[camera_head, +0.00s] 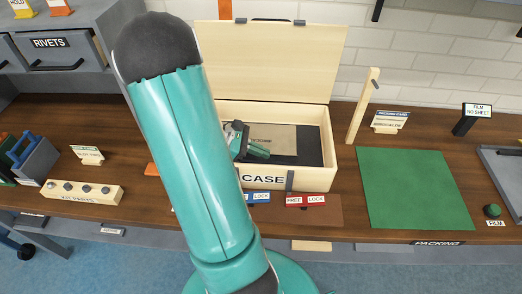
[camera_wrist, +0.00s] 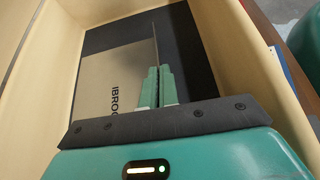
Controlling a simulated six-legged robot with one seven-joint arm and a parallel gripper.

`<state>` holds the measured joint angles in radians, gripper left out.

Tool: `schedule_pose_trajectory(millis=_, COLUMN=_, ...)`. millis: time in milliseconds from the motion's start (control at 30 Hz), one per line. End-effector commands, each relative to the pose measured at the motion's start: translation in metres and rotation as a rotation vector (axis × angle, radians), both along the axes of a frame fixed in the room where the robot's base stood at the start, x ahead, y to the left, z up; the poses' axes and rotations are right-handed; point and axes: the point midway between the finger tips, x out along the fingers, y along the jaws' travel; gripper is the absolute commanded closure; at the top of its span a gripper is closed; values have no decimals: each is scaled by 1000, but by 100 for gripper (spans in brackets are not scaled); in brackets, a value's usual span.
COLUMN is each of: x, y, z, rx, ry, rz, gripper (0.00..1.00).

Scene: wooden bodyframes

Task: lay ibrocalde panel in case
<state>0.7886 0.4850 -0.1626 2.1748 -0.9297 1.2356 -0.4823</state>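The case (camera_head: 315,177) stands open on the bench, a pale wooden box with its lid raised at the back. The ibrocalde panel (camera_head: 279,134), beige with dark lettering, shows inside it. In the wrist view the panel (camera_wrist: 105,85) has part of its name readable, with dark surface around it. My gripper (camera_head: 266,153) reaches inside the case at the panel's near edge. In the wrist view my gripper (camera_wrist: 155,72) has its fingers close together on a thin dark edge running along the panel. I cannot tell whether the panel lies fully flat; the fingers cover part of its edge.
Blue and red lock labels (camera_head: 306,201) sit before the case. A wooden post (camera_head: 361,108) stands to its right, beside a green sheet (camera_head: 415,187). A wooden parts block (camera_head: 82,193) and blue-grey bin (camera_head: 33,157) are at left. The case walls closely surround my gripper.

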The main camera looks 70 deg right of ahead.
Motion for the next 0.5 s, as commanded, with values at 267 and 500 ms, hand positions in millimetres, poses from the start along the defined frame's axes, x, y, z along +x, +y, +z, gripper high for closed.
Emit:
schedule_pose_trajectory(millis=267, x=0, y=0, z=-1, rx=0, ry=0, rz=0, gripper=76)
schedule_pose_trajectory(millis=500, x=0, y=0, z=3, rx=-1, ry=-1, rz=0, gripper=76)
